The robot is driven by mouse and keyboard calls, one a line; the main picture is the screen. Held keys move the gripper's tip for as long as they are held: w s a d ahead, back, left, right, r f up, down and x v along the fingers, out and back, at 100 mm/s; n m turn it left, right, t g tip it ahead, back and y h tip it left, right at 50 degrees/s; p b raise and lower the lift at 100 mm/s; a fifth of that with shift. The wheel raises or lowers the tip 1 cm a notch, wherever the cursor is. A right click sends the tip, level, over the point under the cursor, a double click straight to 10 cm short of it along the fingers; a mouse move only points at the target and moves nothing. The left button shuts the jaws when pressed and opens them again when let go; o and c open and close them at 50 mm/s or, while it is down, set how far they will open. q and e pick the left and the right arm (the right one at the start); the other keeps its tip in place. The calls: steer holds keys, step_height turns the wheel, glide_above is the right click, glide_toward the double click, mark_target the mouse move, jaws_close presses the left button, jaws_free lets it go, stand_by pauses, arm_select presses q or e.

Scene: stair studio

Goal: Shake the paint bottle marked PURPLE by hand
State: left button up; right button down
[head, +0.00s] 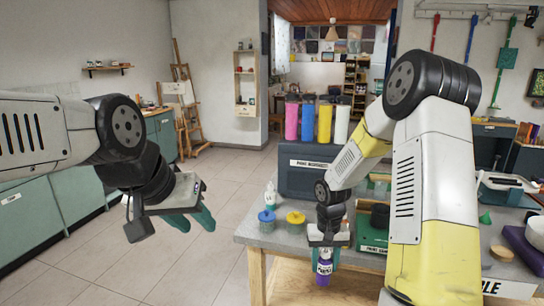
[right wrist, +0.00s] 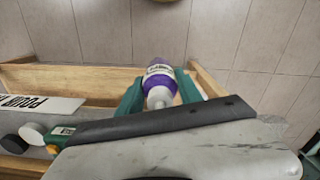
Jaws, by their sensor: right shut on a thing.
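The purple paint bottle (head: 323,271) has a white label with dark lettering, too small to read for certain. My right gripper (head: 322,256) is shut on it and holds it at the table's front edge. In the right wrist view the bottle (right wrist: 160,84) sits between the two green fingers (right wrist: 160,95), its pale cap end toward the camera. My left gripper (head: 192,219) is open and empty, out over the floor to the left of the table.
The grey-topped table (head: 258,236) carries a blue-lidded jar (head: 267,221), a yellow-lidded jar (head: 296,222), a small white bottle (head: 270,196) and a dark box with several coloured bottles (head: 325,123). The floor (head: 215,265) at left is free.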

step_height(320, 180, up, 8)
steer(key=shift+r, duration=0.2)
steer(key=f, duration=0.8)
steer(key=shift+w, duration=0.2)
steer(key=shift+s+r, duration=0.15)
steer(key=shift+r, duration=0.1)
steer(key=shift+a, duration=0.1)
